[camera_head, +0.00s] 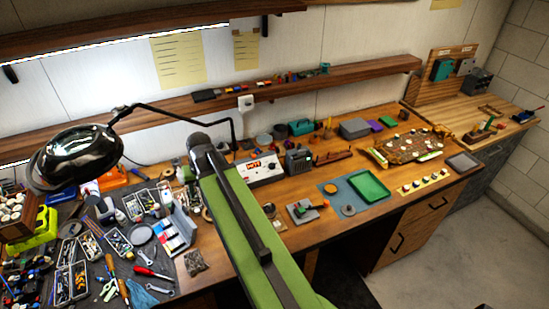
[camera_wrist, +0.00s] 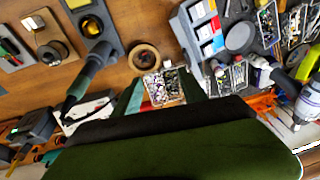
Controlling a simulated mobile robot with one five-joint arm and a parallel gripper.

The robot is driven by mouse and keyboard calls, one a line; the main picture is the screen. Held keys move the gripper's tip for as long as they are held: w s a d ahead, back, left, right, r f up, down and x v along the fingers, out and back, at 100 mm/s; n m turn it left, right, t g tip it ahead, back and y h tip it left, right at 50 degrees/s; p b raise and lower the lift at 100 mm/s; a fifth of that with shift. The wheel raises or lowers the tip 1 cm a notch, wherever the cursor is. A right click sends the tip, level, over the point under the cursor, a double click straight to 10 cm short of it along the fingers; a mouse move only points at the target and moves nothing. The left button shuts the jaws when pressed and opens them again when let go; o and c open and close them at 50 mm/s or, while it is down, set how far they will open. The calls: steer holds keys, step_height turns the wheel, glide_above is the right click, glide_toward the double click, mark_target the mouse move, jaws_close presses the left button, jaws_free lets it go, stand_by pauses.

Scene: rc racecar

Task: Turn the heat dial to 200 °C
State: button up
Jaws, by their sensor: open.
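A white box-shaped station (camera_head: 262,174) with a lit red display stands on the wooden bench, just right of my arm in the head view. Small dark knob-like marks show on its front, but they are too small to tell the heat dial or its setting. My gripper (camera_wrist: 160,91) shows in the wrist view with its two dark green fingers apart and nothing between them. Beyond the fingers lies a small tray of metal bits (camera_wrist: 164,86). In the head view my green arm reaches up left of the station and hides the fingertips.
A grey device (camera_head: 298,160) stands right of the station. A black lamp (camera_head: 82,155) and crowded tool trays fill the left. A green tray (camera_head: 369,187) lies to the right. A long shelf (camera_head: 300,84) runs along the wall above. A dark-handled tool (camera_wrist: 88,78) stands near the left finger.

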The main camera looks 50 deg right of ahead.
steer(key=s+d+r+m+t+h, duration=0.15)
steer(key=d+m, duration=0.35)
steer(key=d, duration=1.6)
steer(key=m+t, duration=0.1)
steer(key=m, duration=0.2)
glide_toward(274, 165)
steer(key=shift+h, duration=0.35)
steer(key=b+x, duration=0.2)
steer(key=b, duration=0.3)
steer(key=b+x, duration=0.3)
steer(key=b, duration=0.2)
steer(key=a+b+x, duration=0.1)
steer(key=b+x, duration=0.2)
steer(key=b, duration=0.2)
steer(key=shift+w+d+f, duration=0.1)
steer(key=shift+f, duration=0.1)
steer(key=shift+w+f, duration=0.2)
steer(key=shift+r, duration=0.1)
jaws_close()
steer(key=shift+s+d, duration=0.1)
steer(key=shift+d, duration=0.1)
steer(key=shift+a, duration=0.1)
